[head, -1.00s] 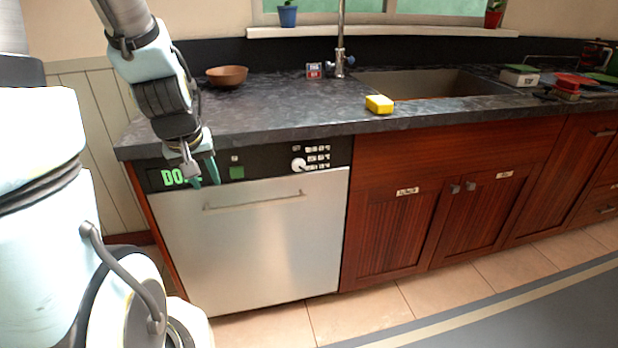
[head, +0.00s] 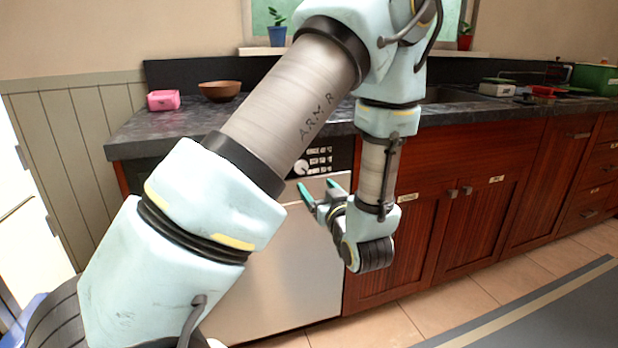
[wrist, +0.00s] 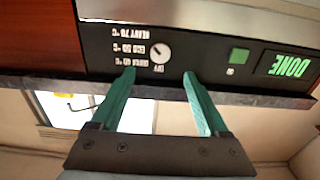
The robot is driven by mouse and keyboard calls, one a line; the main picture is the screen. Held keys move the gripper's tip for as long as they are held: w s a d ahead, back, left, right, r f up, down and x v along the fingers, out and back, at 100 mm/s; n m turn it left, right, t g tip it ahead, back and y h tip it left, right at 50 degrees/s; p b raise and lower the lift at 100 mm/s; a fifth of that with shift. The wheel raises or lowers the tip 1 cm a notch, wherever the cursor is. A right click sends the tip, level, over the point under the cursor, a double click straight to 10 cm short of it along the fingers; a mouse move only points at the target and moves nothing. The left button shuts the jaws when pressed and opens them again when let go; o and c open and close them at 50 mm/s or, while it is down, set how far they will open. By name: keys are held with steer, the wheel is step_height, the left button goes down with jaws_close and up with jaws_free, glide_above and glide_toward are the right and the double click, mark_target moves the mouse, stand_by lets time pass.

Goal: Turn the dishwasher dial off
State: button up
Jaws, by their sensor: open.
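The dishwasher (head: 290,275) is a steel front with a black control strip, partly hidden behind my arm in the head view. Its round white dial (head: 301,168) is at the strip's right end. In the wrist view, upside down, the dial (wrist: 160,51) has an OFF label below it and temperature labels to its left. I cannot tell surely where its mark points. My gripper (head: 316,185) is open and empty, with green fingers. In the wrist view the fingertips (wrist: 159,73) straddle the dial's line from either side, apparently short of it.
A green button (wrist: 239,56) and a lit DONE display (wrist: 287,65) sit right of the dial in the wrist view. The dark countertop (head: 140,130) overhangs the strip. A pink box (head: 163,100) and brown bowl (head: 219,91) stand on it. Wooden cabinets (head: 480,215) are to the right.

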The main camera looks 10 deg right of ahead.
steer(key=w+a+p, duration=0.1)
steer(key=w, duration=0.9)
steer(key=shift+a, duration=0.2)
jaws_close()
